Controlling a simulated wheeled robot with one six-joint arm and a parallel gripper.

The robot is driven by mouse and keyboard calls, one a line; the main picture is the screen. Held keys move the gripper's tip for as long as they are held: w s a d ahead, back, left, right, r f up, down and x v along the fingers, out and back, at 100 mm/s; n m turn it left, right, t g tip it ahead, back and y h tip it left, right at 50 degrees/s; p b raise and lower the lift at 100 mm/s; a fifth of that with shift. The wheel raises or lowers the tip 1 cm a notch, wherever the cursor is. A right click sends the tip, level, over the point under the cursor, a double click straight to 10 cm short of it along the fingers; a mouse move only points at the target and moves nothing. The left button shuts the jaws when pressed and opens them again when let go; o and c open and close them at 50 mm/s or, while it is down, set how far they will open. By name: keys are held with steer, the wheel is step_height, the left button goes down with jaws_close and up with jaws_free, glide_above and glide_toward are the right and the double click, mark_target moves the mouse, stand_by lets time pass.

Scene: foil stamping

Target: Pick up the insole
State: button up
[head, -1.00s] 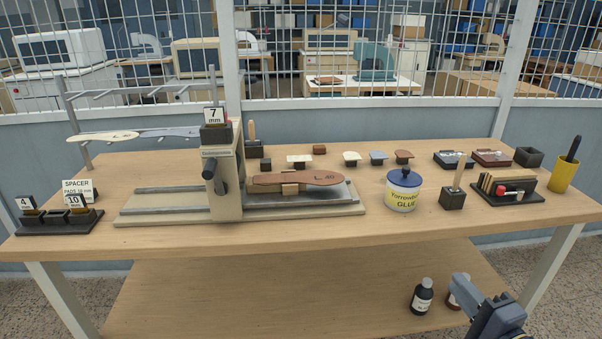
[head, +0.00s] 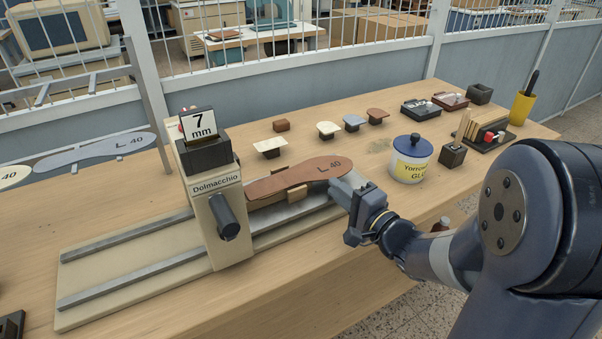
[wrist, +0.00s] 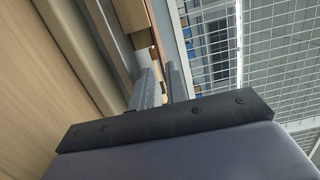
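The brown insole marked L 40 (head: 305,177) lies nearly flat on a wooden support block (head: 297,195) of the Dolmacchio machine (head: 215,195). My gripper (head: 345,183) is at the insole's right end, its fingertips very close to the rounded edge. In the wrist view my gripper's fingers (wrist: 162,82) are apart, one on the low side and one on the high side. The insole's edge (wrist: 156,28) shows edge-on as a thin brown strip, running toward the gap between them. Whether the fingers touch it cannot be told.
A glue jar (head: 411,160) stands close right of my gripper. Several small pads (head: 328,130) stand behind the insole. A grey insole (head: 95,152) lies on the rack at left. The table front is clear.

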mark_target(322, 178)
steer(key=shift+x, duration=2.7)
steer(key=shift+s+a+r, duration=0.1)
steer(key=shift+s+a, duration=0.05)
steer(key=shift+s, duration=0.05)
jaws_close()
